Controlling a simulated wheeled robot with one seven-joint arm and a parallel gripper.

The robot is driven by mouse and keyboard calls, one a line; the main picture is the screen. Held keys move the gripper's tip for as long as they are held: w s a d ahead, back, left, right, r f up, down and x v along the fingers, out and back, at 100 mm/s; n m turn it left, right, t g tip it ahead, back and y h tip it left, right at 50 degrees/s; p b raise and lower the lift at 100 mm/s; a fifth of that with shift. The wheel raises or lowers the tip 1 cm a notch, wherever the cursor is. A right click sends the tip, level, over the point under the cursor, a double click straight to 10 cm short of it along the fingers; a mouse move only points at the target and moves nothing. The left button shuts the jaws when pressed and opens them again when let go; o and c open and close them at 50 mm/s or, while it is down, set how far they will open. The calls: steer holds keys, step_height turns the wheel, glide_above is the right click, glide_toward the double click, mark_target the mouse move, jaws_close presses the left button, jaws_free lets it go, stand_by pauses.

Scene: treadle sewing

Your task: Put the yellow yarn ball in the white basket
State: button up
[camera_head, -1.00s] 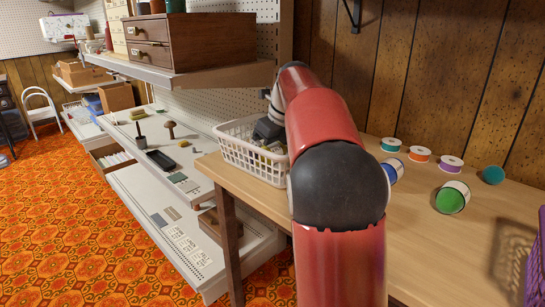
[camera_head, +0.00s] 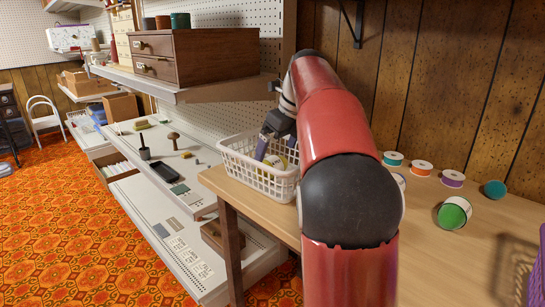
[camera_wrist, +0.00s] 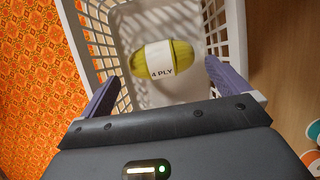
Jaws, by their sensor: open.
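The yellow yarn ball (camera_wrist: 163,58), with a white "4 PLY" label band, lies inside the white basket (camera_wrist: 237,40) in the wrist view. In the head view, the basket (camera_head: 255,176) stands on the wooden table's left end, and a bit of yellow yarn (camera_head: 277,160) shows inside it. My gripper (camera_wrist: 162,76) is open, with its purple fingers spread apart on either side of the near part of the ball. In the head view, my gripper (camera_head: 277,149) points down at the basket's opening. The arm hides the basket's right end.
A shelf with a wooden drawer box (camera_head: 208,55) is at the left, close to my gripper.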

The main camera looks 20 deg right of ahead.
steer(key=p+v, duration=0.1)
steer(key=v, duration=0.4)
steer(key=shift+s+d+r, duration=0.1)
steer(key=shift+s+r, duration=0.05)
steer(key=shift+r, duration=0.2)
steer(key=shift+s, duration=0.1)
